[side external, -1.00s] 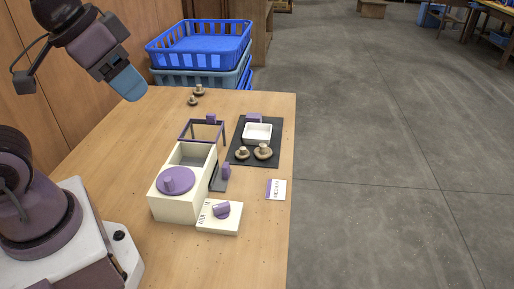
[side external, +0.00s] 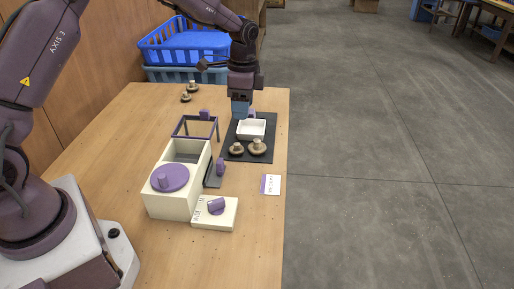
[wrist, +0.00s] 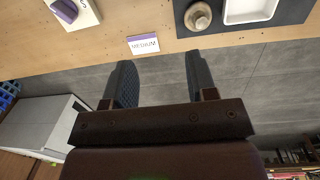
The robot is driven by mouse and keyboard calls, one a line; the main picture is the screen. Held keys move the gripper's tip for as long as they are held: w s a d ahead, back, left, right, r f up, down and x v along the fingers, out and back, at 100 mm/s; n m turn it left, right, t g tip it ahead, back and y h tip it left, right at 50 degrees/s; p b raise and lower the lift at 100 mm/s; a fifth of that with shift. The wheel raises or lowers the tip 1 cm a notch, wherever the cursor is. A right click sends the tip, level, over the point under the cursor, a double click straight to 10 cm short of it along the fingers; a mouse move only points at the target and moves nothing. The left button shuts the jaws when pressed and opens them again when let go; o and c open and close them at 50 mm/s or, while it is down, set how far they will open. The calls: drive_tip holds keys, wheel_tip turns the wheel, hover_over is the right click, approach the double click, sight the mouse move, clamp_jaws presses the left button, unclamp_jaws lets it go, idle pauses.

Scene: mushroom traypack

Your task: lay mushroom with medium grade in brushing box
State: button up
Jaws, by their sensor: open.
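A tan mushroom (side external: 236,149) and a larger, browner mushroom (side external: 257,147) stand on the dark mat in front of the white tray (side external: 262,129). Two more small mushrooms (side external: 190,91) are at the table's far end. A cream box (side external: 174,205) with an open-topped rear and a round purple knobbed disc on its front stands mid-table; it seems to be the brushing box. A card (side external: 271,185) reads MEDIUM in the wrist view (wrist: 144,44). My gripper (side external: 240,112) is open and empty, above the mat near the white tray. One mushroom (wrist: 198,16) shows beyond its fingers (wrist: 160,75).
A purple frame stand (side external: 195,127) is behind the cream box. A low cream block (side external: 214,214) with a purple piece is at its front right. Blue crates (side external: 185,56) stand behind the table. The front right tabletop is clear, with grey floor beyond its edge.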

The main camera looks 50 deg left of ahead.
drive_tip(key=w+a+f+m, duration=0.1)
drive_tip(key=w+f+m, duration=0.2)
drive_tip(key=w+m, duration=0.1)
drive_tip(key=m, duration=0.4)
hover_over(257, 141)
drive_tip(key=shift+t, duration=0.3)
wheel_tip(257, 141, down, 5)
drive_tip(key=shift+d+f, duration=0.1)
drive_tip(key=shift+f, duration=0.05)
drive_tip(key=shift+w+f, duration=0.1)
drive_tip(key=shift+f, duration=2.95)
drive_tip(key=shift+c, duration=0.2)
drive_tip(key=c, duration=0.8)
